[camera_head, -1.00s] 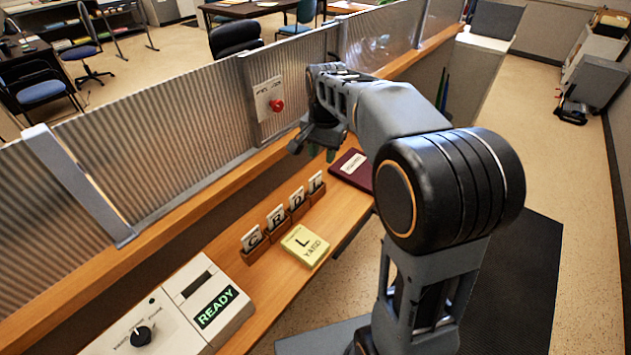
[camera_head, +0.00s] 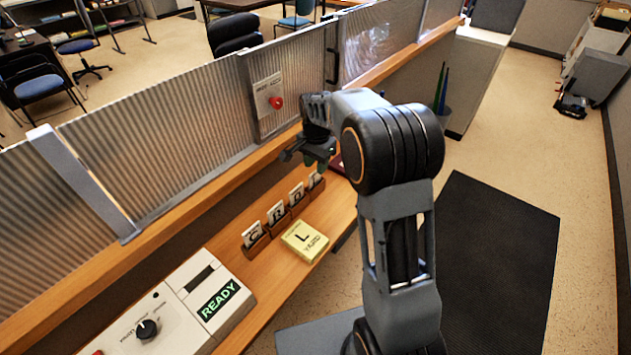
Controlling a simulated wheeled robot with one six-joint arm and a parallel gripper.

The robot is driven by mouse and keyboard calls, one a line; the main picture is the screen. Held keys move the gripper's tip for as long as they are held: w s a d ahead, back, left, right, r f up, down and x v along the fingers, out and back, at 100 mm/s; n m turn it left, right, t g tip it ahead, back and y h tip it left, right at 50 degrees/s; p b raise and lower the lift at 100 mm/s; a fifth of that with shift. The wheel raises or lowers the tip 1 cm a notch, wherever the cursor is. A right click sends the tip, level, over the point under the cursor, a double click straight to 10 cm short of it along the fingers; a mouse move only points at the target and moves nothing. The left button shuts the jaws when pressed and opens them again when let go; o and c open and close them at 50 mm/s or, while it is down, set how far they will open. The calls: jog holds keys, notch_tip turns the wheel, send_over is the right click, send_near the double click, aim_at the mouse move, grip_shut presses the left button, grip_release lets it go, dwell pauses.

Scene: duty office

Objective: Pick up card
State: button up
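Several white letter cards stand in a row of small brown holders on the wooden counter (camera_head: 275,290). I can read the C card (camera_head: 252,235), the R card (camera_head: 276,213) and a D-like card (camera_head: 297,194). The farthest card (camera_head: 315,181), an L, is partly hidden below my gripper. My gripper (camera_head: 306,160) hangs over the far end of the row, pointing down, above the cards and apart from them. Its fingers look spread with nothing between them.
A grey-white console (camera_head: 185,310) with a green READY display and black knob is at the near left. A ribbed partition (camera_head: 150,150) with a red button (camera_head: 276,102) runs behind the counter. A dark red book (camera_head: 338,164) is mostly hidden behind my arm.

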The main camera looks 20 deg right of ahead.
aim_at(314, 172)
jog(key=f, duration=0.2)
jog(key=f+p, duration=0.1)
jog(key=shift+s+a+f, duration=0.1)
jog(key=shift+a+f, duration=0.1)
jog(key=shift+a, duration=0.1)
jog(key=shift+f, duration=0.8)
jog(key=shift+c, duration=0.5)
grip_shut()
